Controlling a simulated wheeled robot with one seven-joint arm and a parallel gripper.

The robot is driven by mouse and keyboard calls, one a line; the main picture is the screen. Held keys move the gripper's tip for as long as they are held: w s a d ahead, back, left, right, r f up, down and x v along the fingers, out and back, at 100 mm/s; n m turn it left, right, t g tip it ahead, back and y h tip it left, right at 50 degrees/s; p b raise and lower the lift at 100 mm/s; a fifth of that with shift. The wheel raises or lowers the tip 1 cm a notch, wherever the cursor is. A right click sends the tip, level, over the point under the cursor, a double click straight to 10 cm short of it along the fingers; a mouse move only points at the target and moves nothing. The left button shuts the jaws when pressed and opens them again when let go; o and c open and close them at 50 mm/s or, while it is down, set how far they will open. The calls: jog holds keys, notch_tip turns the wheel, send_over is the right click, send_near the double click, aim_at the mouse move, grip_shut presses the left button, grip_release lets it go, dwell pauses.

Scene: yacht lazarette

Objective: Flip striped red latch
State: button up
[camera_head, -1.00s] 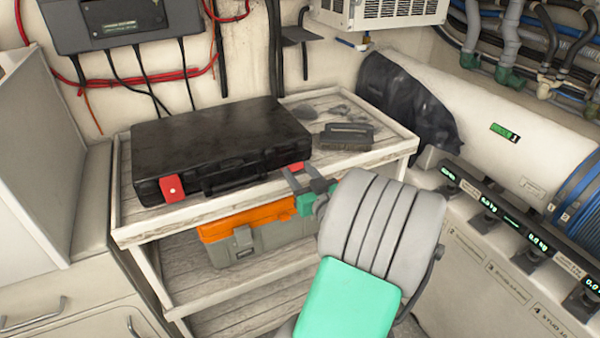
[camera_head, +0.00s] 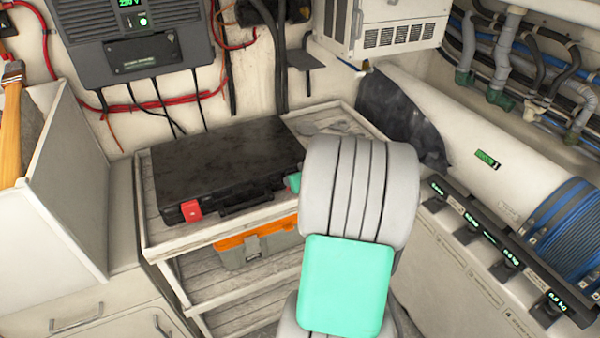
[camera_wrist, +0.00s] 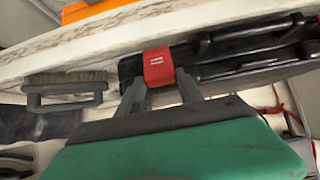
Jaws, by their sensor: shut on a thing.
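The striped red latch (camera_wrist: 159,66), a red tab with pale marks, is on the front of the black case (camera_head: 228,165). In the wrist view the case (camera_wrist: 240,48) runs off to the right. My gripper (camera_wrist: 159,84) has its two grey fingers on either side of the latch and is shut on it. In the head view my arm hides this latch and most of the gripper; only a green part of it shows beside the case's right end. Another red latch (camera_head: 191,210) is at the case's left front corner.
The case lies on the top shelf of a worn white rack (camera_head: 205,240). An orange and grey toolbox (camera_head: 255,245) is on the shelf below. A brush (camera_wrist: 65,90) lies beside the case. A white cylinder (camera_head: 470,140) and a dark panel with displays (camera_head: 490,240) stand at the right.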

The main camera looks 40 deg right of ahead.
jog(key=shift+w+d+r+g+y+p, duration=0.15)
jog(key=shift+w+r+g+p, duration=0.1)
jog(key=shift+w+g+p, duration=0.3)
jog(key=shift+w+d+r+g+y+p, duration=0.15)
jog(key=shift+w+r+g+p, duration=0.15)
jog(key=shift+g, duration=0.35)
jog(key=shift+f, duration=0.15)
jog(key=o, duration=1.4)
jog(key=b+v, duration=0.1)
jog(key=v, duration=0.6)
jog(key=shift+s+r+b, duration=0.3)
